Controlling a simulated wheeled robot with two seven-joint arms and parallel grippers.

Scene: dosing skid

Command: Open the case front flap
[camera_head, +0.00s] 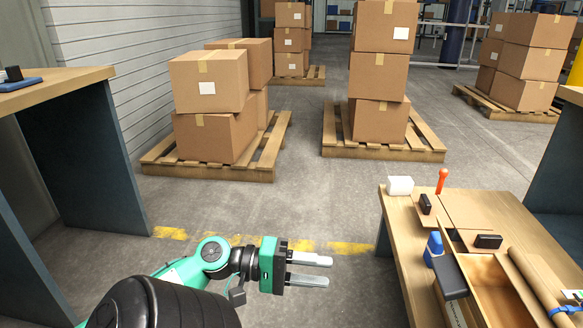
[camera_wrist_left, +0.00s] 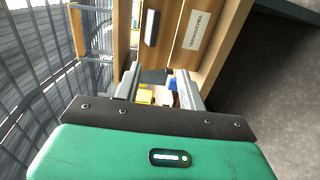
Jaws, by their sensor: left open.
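A tan case (camera_head: 497,272) with an open top stands on the wooden workbench (camera_head: 401,232) at the right of the head view. I cannot tell for sure which panel is its front flap. My left gripper (camera_head: 322,271) is open and empty, to the left of the bench and apart from it, its fingers pointing right. In the left wrist view the open fingers (camera_wrist_left: 158,88) show in front of a wooden face with a dark handle (camera_wrist_left: 151,28) and a white label (camera_wrist_left: 196,32). My right gripper is out of view.
On the bench are a white block (camera_head: 400,186), an orange-topped tool (camera_head: 442,180), a blue-and-white bottle (camera_head: 433,246) and dark blocks. Another bench (camera_head: 60,80) stands at the left. Pallets with cartons (camera_head: 208,80) stand behind. The floor between the benches is clear.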

